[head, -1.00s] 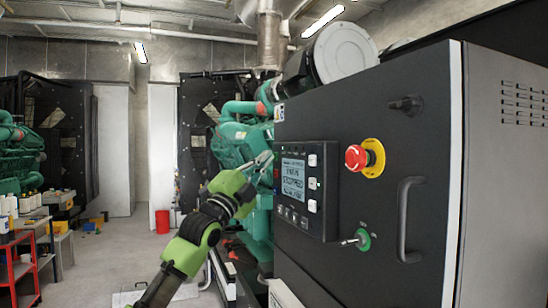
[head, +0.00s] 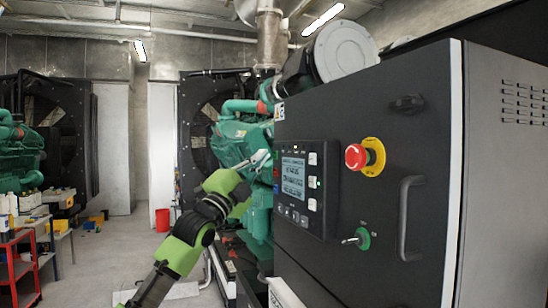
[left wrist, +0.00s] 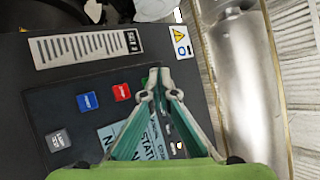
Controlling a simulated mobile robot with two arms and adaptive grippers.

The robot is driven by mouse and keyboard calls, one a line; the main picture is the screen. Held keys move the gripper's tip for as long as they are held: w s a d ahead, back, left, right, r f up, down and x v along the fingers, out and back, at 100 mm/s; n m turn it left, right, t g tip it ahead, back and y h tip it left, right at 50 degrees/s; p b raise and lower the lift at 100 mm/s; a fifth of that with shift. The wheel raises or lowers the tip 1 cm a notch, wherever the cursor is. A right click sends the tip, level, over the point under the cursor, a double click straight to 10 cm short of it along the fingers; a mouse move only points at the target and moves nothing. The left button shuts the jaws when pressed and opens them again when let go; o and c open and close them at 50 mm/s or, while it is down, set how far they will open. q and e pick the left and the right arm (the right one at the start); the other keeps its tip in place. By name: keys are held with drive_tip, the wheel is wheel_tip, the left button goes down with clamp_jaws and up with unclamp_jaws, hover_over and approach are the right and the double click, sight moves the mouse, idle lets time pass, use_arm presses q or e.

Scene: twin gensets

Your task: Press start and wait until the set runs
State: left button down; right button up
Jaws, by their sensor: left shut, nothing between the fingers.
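The dark control cabinet (head: 400,130) carries a control panel (head: 305,235) with a lit screen (head: 293,178). My left gripper (head: 265,157) is at the panel's left edge, fingers together and empty. In the left wrist view my left fingertips (left wrist: 156,72) meet over the panel's row of buttons. A small green patch (left wrist: 146,82), likely a green button, is mostly hidden behind them; contact cannot be told. A red button (left wrist: 122,92), a blue button (left wrist: 88,102) and a grey button (left wrist: 58,140) sit beside it. The fingers partly cover the screen (left wrist: 112,134). My right gripper is not in view.
A red emergency stop (head: 356,156) on a yellow plate, a key switch (head: 361,239) and a black handle (head: 404,218) stick out from the cabinet. The green engine (head: 240,145) is behind my gripper. A red shelf (head: 18,270) stands at far left, with open floor between.

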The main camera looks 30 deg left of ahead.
use_arm(q)
drive_tip(key=shift+s+a, duration=0.1)
drive_tip(key=shift+a, duration=0.05)
drive_tip(key=shift+s+a+b, duration=0.25)
drive_tip(key=shift+s+a, duration=0.7)
drive_tip(key=shift+s, duration=0.2)
drive_tip(key=shift+s+a+b, duration=0.25)
drive_tip(key=shift+s+a, duration=0.65)
drive_tip(key=shift+s, duration=0.2)
